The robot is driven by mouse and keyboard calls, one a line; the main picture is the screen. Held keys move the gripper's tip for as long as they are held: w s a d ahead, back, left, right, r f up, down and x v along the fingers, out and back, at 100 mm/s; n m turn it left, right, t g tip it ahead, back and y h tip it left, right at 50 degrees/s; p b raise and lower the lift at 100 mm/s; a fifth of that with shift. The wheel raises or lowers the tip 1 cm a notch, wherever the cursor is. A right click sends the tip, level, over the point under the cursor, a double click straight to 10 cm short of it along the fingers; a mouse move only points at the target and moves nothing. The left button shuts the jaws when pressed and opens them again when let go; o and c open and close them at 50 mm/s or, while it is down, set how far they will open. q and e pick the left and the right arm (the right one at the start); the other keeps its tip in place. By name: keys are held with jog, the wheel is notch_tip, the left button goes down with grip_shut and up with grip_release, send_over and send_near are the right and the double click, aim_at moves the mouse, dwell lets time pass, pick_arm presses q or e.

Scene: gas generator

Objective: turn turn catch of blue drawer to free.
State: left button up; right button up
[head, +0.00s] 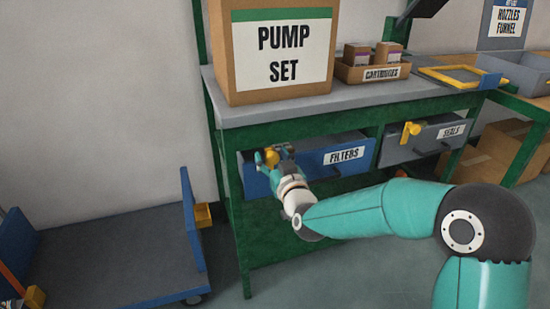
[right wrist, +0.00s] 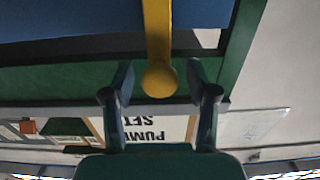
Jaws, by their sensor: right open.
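The blue drawer (head: 312,160), labelled FILTERS, is under the top of a green bench and looks closed. Its yellow turn catch (head: 270,156) is near the drawer's left end, partly hidden by my right gripper (head: 268,160). In the right wrist view the catch (right wrist: 157,35) is a yellow bar with a round end, lying between the two fingers of my open right gripper (right wrist: 160,78). A gap shows on both sides of the catch. The blue drawer (right wrist: 70,22) also shows there. My left gripper is not in view.
A grey SEALS drawer (head: 422,140) with a yellow catch (head: 411,130) is to the right. A PUMP SET box (head: 228,60) and a CARTRIDGES tray (head: 360,73) stand on the bench (head: 270,113). A blue cart (head: 110,255) stands on the floor at left.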

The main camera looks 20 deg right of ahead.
jog(key=shift+c, duration=0.3)
grip_shut()
jog(key=shift+d, duration=0.1)
jog(key=shift+a, duration=0.2)
